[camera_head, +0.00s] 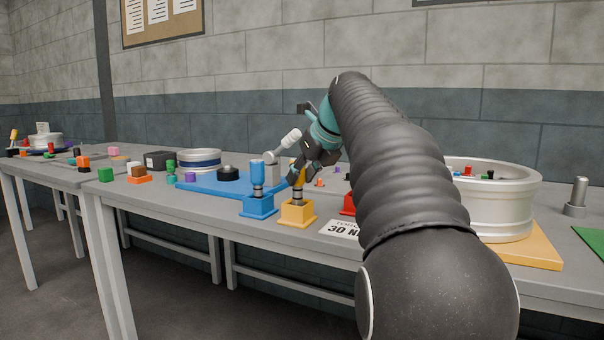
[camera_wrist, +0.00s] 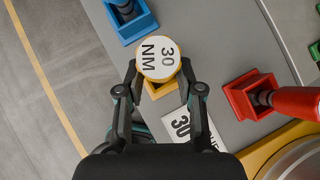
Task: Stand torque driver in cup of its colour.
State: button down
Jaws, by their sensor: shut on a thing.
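The yellow torque driver (camera_head: 298,180) is upright, with its shaft down in or just over the yellow cup (camera_head: 297,214); I cannot tell whether it touches the bottom. In the wrist view its white round top (camera_wrist: 158,60) reads "30 NM", and a part of the yellow cup (camera_wrist: 157,90) shows below it. My gripper (camera_head: 299,171) is shut on the driver's upper handle. The gripper (camera_wrist: 158,75) also shows in the wrist view, with one finger on each side of the driver.
A blue driver (camera_head: 257,175) stands in a blue cup (camera_head: 258,206) at left. A red driver (camera_wrist: 297,101) is in a red cup (camera_wrist: 240,100) at right. A "30 NM" card (camera_head: 342,229) lies near the table's front edge. A large wheel (camera_head: 492,215) stands at right.

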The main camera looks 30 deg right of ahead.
jog(key=shift+f, duration=0.5)
jog(key=c, duration=0.7)
grip_release()
jog(key=shift+o, duration=0.2)
jog(key=v, duration=1.2)
jog(key=shift+s+a+f, duration=0.1)
